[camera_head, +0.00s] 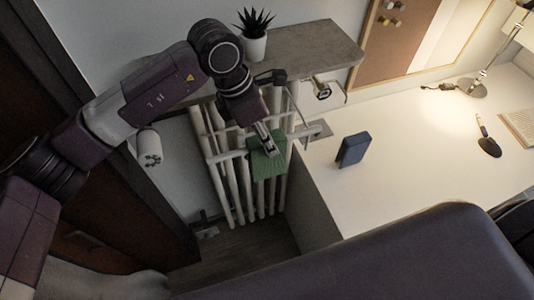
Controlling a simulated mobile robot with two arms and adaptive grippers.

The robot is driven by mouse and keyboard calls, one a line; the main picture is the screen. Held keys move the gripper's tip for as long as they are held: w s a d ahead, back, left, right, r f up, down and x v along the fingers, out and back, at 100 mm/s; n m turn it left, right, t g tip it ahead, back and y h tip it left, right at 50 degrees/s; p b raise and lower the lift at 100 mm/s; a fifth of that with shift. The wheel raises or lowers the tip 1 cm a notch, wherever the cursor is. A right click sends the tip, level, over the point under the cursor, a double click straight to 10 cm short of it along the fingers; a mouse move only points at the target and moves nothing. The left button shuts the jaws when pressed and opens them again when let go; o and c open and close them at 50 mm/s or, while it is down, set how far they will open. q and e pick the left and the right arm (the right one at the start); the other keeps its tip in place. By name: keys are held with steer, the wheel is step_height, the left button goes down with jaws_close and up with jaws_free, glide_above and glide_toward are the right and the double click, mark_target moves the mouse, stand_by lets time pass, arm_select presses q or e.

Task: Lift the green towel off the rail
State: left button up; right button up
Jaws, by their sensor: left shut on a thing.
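The green towel (266,163) hangs at the white radiator rail (227,156), left of the white desk. My left gripper (268,146) reaches down from above and is shut on the towel near its upper part. The gripper and wrist hide part of the towel's top, so I cannot tell whether it still touches the rail. My right gripper is not in view; a dark part of my body fills the lower right.
A blue box (352,149) stands on the white desk (400,165) near its left edge. A shelf (310,47) with a potted plant (255,38) lies above the radiator. A lamp (474,86) stands at the back right.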

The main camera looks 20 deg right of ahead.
arm_select(q)
steer(key=shift+r+p, duration=0.75)
steer(key=shift+r, duration=1.25)
step_height(320, 180, up, 11)
steer(key=p, duration=0.4)
steer(key=s+b, duration=0.5)
steer(key=s, duration=0.8)
steer(key=shift+d+r+b, duration=0.25)
steer(key=shift+r+b, duration=0.05)
steer(key=shift+r, duration=0.05)
stand_by(0.5)
